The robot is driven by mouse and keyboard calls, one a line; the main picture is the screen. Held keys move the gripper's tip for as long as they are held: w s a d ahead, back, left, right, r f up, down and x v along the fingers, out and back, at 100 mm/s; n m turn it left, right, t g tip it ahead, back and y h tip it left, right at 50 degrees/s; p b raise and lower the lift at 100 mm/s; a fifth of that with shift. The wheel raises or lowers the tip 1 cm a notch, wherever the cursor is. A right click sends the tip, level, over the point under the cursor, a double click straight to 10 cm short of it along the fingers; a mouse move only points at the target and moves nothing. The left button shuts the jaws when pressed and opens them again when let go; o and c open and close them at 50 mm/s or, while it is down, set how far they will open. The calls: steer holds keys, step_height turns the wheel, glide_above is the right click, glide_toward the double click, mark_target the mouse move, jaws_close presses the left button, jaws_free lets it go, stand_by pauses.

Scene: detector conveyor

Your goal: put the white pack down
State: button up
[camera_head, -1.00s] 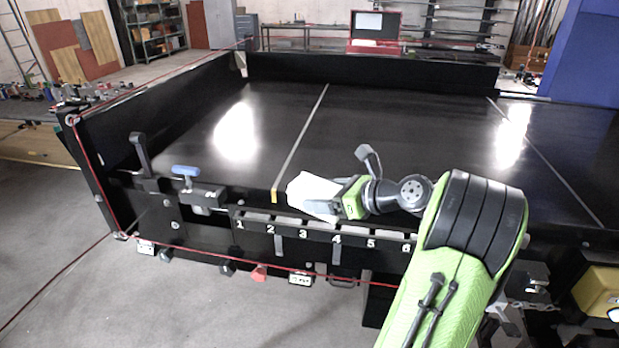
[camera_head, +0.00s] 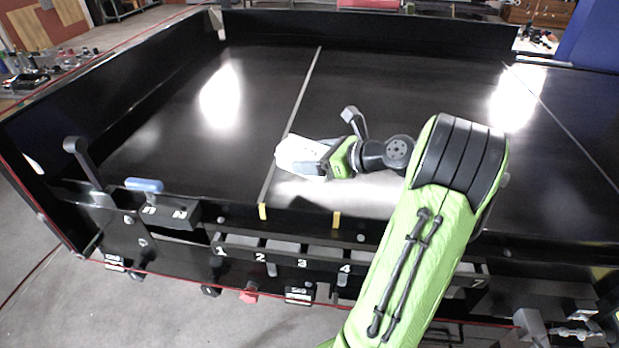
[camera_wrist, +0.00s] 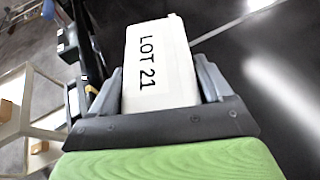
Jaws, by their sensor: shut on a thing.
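The white pack (camera_head: 292,155) is held by my gripper (camera_head: 308,160) over the near part of the black conveyor surface (camera_head: 390,100), beside the thin pale line across it. In the wrist view the pack (camera_wrist: 160,62) sits between the two grey fingers (camera_wrist: 160,88) and shows the print "LOT 21". The fingers close on its two sides. A pale reflection lies on the surface below the gripper. I cannot tell how far the pack's underside is above the surface.
A front rail with numbered slots (camera_head: 302,263) runs along the near edge. Black walls (camera_head: 380,32) bound the far and left sides. Wide surface behind the gripper is clear.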

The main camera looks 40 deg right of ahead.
steer(key=f, duration=0.4)
steer(key=f+b, duration=0.1)
steer(key=f, duration=0.1)
steer(key=shift+w+d+f, duration=0.2)
steer(key=shift+w+f, duration=0.05)
steer(key=shift+f, duration=0.05)
steer(key=shift+r, duration=0.1)
steer(key=shift+s, duration=0.1)
steer(key=o, duration=1.1)
steer(key=shift+o, duration=1.1)
